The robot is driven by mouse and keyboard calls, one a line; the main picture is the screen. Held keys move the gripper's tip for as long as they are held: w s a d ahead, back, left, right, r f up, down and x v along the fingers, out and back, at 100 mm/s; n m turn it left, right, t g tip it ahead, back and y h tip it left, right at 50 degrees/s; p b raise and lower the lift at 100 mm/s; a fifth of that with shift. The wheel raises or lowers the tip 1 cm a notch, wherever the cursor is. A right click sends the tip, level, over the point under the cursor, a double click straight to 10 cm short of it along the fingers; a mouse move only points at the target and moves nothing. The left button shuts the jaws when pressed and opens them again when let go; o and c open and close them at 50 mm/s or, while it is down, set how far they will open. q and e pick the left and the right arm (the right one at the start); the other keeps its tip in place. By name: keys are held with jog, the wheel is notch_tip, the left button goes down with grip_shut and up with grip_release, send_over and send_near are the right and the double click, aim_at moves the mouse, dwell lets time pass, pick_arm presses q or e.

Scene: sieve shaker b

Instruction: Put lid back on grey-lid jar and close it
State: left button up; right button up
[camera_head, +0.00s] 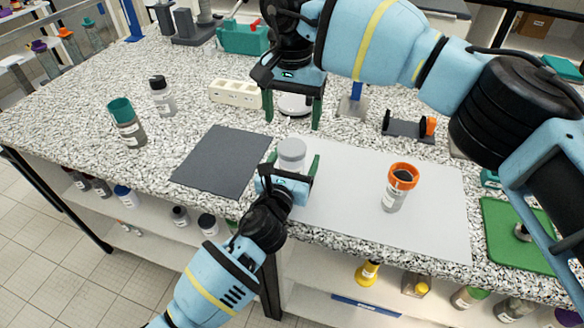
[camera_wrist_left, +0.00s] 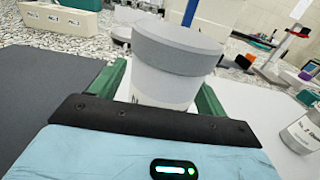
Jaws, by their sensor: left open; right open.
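The grey-lid jar (camera_wrist_left: 165,85) stands upright on the light grey mat, near its left edge. Its grey lid (camera_head: 292,149) sits on top of it; whether it is screwed tight cannot be told. The lid also shows large in the left wrist view (camera_wrist_left: 177,46). My left gripper (camera_head: 289,166) is open, with its green fingers on either side of the jar. My right gripper (camera_head: 292,117) is open and points down above and behind the jar, with no jar or lid between its fingers. The jar's lower part is hidden by my left gripper in the head view.
A dark mat (camera_head: 222,160) lies to the left. An orange-rimmed jar (camera_head: 396,190) stands on the light grey mat (camera_head: 440,215) to the right. A teal-lid jar (camera_head: 128,125) and a black-cap bottle (camera_head: 161,97) stand at left. A black holder (camera_head: 408,130) is behind.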

aim_at(292, 147)
pick_arm(q)
jog(key=shift+c, duration=0.4)
grip_shut()
pick_arm(e)
jog(key=m, duration=1.3)
jog(key=shift+m, duration=0.3)
jog(key=shift+f, duration=4)
jog(key=shift+c, duration=0.2)
